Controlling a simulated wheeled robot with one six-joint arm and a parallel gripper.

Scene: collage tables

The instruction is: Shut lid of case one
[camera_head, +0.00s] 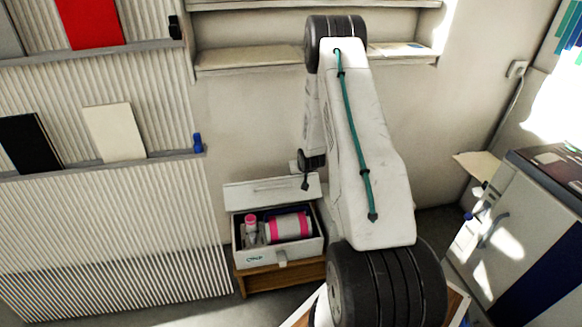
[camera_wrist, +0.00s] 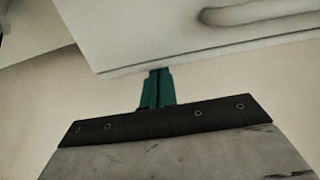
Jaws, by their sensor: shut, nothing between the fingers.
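The case (camera_head: 280,253) is a white box standing open on a small wooden stand. Its lid (camera_head: 262,191) is raised at the back, with a long handle recess in it. Inside lie a pink-and-white roll (camera_head: 289,227) and a small pink-topped bottle (camera_head: 251,230). My gripper (camera_wrist: 157,88), with green fingers, is shut and empty. In the wrist view its tips are at the edge of a white panel with a groove, which looks like the lid (camera_wrist: 200,35); contact cannot be told. In the head view the end of my arm is by the lid's upper right corner.
The wooden stand (camera_head: 285,277) is under the case. A ribbed panel (camera_head: 110,225) with ledges is on the left, and wall shelves (camera_head: 250,59) are above. A grey-and-blue cabinet (camera_head: 520,220) stands on the right.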

